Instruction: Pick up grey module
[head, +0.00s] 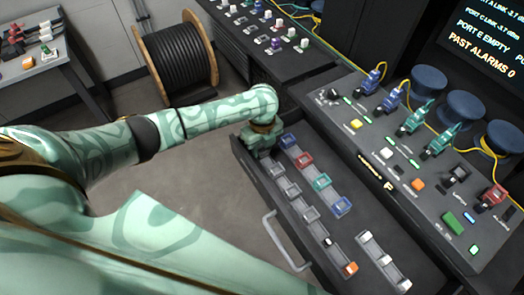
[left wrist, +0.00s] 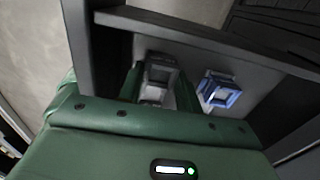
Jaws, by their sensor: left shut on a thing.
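My left gripper (head: 262,150) reaches down into the far end of the open drawer (head: 262,190). In the left wrist view its green fingers (left wrist: 160,92) stand on either side of a grey module (left wrist: 161,70), a small square frame, and are shut on it. The module appears still low in the drawer; its lower part is hidden by the gripper. In the head view the gripper covers it. A blue module (left wrist: 221,91) sits just right of the fingers, and also shows in the head view (head: 288,140). My right gripper is not in view.
Other grey modules (head: 293,190), a red module (head: 303,160) and a teal module (head: 322,181) sit in rows in the drawer. A drawer handle (head: 285,243) sticks out in front. A console (head: 400,165) with plugs and buttons rises to the right.

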